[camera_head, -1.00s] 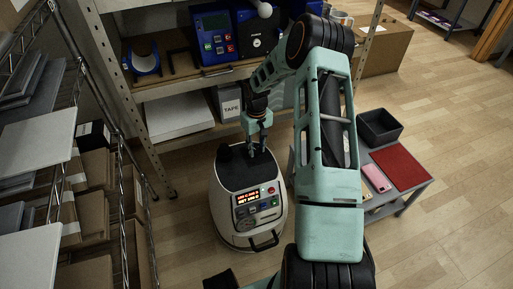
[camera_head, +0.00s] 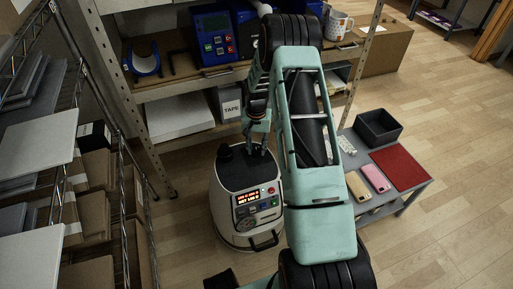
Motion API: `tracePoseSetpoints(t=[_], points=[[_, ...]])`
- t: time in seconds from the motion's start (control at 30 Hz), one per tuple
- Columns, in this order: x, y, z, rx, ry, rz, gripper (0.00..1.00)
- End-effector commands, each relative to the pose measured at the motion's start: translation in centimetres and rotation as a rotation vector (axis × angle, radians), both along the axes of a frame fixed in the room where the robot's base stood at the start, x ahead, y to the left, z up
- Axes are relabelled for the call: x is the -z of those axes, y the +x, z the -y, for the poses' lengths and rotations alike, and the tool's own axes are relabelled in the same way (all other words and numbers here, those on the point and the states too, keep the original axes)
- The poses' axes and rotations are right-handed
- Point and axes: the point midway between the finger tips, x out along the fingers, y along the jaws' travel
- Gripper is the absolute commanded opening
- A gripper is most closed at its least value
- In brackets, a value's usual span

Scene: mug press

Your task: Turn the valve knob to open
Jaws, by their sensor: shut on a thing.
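A white rounded machine (camera_head: 226,204) with a black top stands on the floor in front of the shelf. Its front has a lit red display, buttons, a round gauge and a black handle. My gripper (camera_head: 257,151) points down at the right rear of the black top. Its fingers are shut on a small dark part there, which I take to be the valve knob. The knob is mostly hidden by the fingers, and its turn angle cannot be read.
A shelf holds a blue device (camera_head: 214,35), a white mug (camera_head: 340,24) and a box marked TAPE (camera_head: 230,106). On the right, a low table bears a black bin (camera_head: 377,127), a red mat (camera_head: 401,167) and phones. A wire rack with boxes stands left. The floor at right is clear.

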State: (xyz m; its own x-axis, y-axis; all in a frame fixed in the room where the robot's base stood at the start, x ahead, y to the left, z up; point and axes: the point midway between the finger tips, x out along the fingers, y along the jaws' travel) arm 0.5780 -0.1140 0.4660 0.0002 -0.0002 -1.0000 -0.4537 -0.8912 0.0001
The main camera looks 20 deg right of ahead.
Motion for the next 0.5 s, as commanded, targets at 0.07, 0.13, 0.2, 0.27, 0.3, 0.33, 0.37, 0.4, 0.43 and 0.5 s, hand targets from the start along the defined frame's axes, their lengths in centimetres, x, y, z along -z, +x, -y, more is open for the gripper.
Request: tracePoseSetpoints(t=[0.07, 0.13, 0.2, 0.27, 0.3, 0.33, 0.37, 0.4, 0.43, 0.5], points=[[-0.04, 0.0, -0.01, 0.051, -0.001, 0.0, 0.01], [-0.03, 0.0, -0.04, 0.092, -0.001, 0.0, 0.01], [-0.03, 0.0, -0.01, 0.129, -0.001, 0.0, 0.01], [-0.02, -0.01, -0.03, 0.154, 0.0, -0.001, 0.01], [-0.02, 0.0, -0.01, 0.168, -0.001, 0.0, 0.01], [-0.01, -0.01, -0.02, 0.178, 0.0, -0.001, 0.01], [-0.01, -0.01, -0.02, 0.186, 0.0, -0.001, 0.01], [-0.01, -0.01, -0.03, 0.197, 0.0, -0.001, 0.01], [-0.01, -0.01, -0.03, 0.203, 0.0, -0.001, 0.01], [0.0, -0.01, -0.03, 0.214, 0.0, -0.001, 0.01]])
